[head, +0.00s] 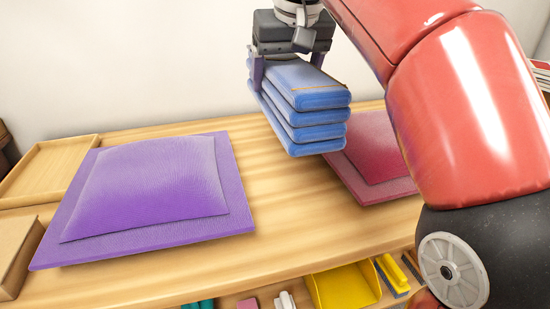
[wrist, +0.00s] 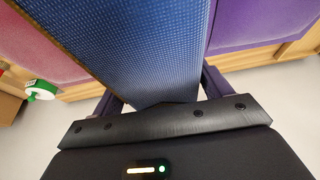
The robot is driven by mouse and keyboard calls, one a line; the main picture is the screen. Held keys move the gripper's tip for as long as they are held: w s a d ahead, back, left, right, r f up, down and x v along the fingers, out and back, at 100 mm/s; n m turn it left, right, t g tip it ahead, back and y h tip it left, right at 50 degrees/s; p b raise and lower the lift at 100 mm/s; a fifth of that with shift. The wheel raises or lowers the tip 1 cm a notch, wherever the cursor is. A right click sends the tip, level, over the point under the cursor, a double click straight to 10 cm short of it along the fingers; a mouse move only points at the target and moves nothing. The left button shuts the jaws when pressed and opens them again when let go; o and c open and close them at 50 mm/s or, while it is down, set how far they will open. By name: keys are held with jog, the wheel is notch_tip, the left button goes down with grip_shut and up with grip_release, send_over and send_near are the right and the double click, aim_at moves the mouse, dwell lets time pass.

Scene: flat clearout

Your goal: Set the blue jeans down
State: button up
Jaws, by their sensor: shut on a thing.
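The folded blue jeans (head: 300,105) hang in my gripper (head: 292,72), which is shut on their sides. In the head view they are a stack of several folded layers, held above the wooden table, in front of part of a red-pink pad. In the wrist view the jeans (wrist: 150,45) fill the space between the fingers (wrist: 160,85). Whether the lowest layer touches anything below cannot be told for certain; it looks raised.
A purple cushion on a purple mat (head: 238,200) lies left on the table (head: 300,240). The red-pink pad (head: 375,150) lies right, partly hidden by my arm. A wooden tray (head: 45,168) and a brown box (head: 18,255) stand at the left. Bare wood shows between the pads.

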notch_tip(320, 180, down, 18)
jog(key=b, duration=0.4)
jog(key=shift+s+r, duration=0.1)
jog(key=shift+r, duration=0.05)
jog(key=o, duration=1.4)
jog(key=shift+b, duration=0.3)
jog(key=p+v, duration=0.2)
jog(key=v, duration=1)
jog(key=shift+d, duration=0.1)
